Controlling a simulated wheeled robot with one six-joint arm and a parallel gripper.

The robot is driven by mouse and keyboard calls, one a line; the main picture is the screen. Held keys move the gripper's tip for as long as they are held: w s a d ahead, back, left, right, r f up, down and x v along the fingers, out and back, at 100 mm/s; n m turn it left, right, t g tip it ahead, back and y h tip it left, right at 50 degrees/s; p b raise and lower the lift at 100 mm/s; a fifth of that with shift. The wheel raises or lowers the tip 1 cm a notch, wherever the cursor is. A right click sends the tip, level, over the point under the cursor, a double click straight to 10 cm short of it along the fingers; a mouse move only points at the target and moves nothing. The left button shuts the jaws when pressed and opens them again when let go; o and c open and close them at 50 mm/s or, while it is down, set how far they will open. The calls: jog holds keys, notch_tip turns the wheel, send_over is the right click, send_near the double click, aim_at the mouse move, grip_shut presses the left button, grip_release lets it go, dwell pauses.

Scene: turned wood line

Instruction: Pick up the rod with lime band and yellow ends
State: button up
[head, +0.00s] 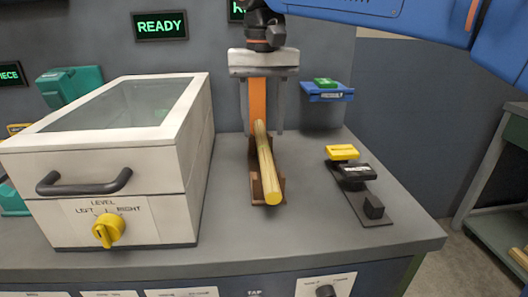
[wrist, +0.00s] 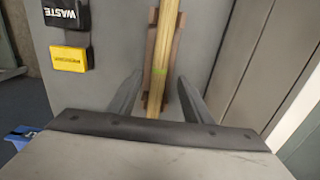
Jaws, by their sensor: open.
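The pale wooden rod (head: 267,170) lies lengthwise in a brown cradle (head: 282,190) on the grey bench. Its near end is yellow; its far end is hidden in the head view. My gripper (head: 262,132) is open over the rod's far part, pointing down. I cannot tell how far above the bench the fingertips are.
A white box with a glass lid (head: 125,105) and dark handle stands close on the left. On the right are a yellow block (head: 342,152), a black block (head: 357,171) and a small dark block (head: 374,206). A blue holder (head: 326,93) sits behind them.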

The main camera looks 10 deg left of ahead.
aim_at(264, 146)
jog(key=shift+s+d+f, duration=0.1)
jog(key=shift+f, duration=2.5)
grip_shut()
